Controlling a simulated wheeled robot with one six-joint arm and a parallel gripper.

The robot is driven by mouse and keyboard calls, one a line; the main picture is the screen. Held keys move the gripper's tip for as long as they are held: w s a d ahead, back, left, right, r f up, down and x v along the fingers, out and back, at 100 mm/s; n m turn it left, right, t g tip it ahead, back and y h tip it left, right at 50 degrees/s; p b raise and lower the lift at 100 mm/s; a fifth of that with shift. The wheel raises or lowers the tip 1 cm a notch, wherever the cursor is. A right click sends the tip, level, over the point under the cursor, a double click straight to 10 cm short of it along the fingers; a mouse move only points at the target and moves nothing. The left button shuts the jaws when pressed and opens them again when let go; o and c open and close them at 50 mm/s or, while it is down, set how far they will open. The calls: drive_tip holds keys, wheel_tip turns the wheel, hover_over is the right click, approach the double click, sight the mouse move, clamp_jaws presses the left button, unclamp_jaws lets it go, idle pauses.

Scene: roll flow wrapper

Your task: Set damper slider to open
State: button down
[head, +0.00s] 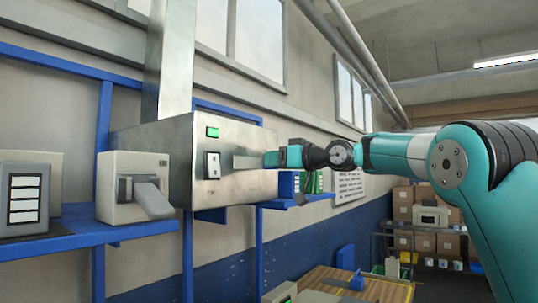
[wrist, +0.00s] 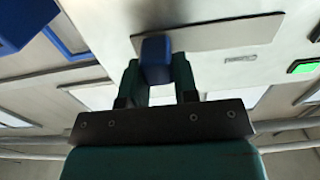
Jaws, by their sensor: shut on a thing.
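The damper slider has a blue knob (wrist: 155,52) in the wrist view, in front of a flat grey plate (wrist: 222,33) on a metal housing. My gripper (wrist: 156,72) has one teal finger on each side of the knob and is shut on it. In the head view my gripper (head: 269,159) is at the right end of the plate (head: 247,162) on the metal box (head: 222,135). The knob itself is hidden there by the gripper. I cannot read any open or closed mark.
A lit green button (head: 213,132) and a white switch panel (head: 212,165) are on the box, left of the plate. A grey unit with a lever (head: 152,198) stands on the blue shelf (head: 85,238). Green and blue binders (head: 312,182) are behind my gripper.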

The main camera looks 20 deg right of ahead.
drive_tip(key=shift+d+r, duration=0.1)
drive_tip(key=shift+d, duration=0.1)
drive_tip(key=c, duration=0.9)
unclamp_jaws()
drive_tip(key=shift+w+d, duration=0.15)
drive_tip(key=shift+w, duration=0.05)
drive_tip(key=shift+s, duration=0.1)
drive_tip(key=b+v, duration=0.7)
drive_tip(key=v, duration=1)
drive_tip(key=shift+s+b, duration=0.2)
drive_tip(key=shift+b, duration=0.2)
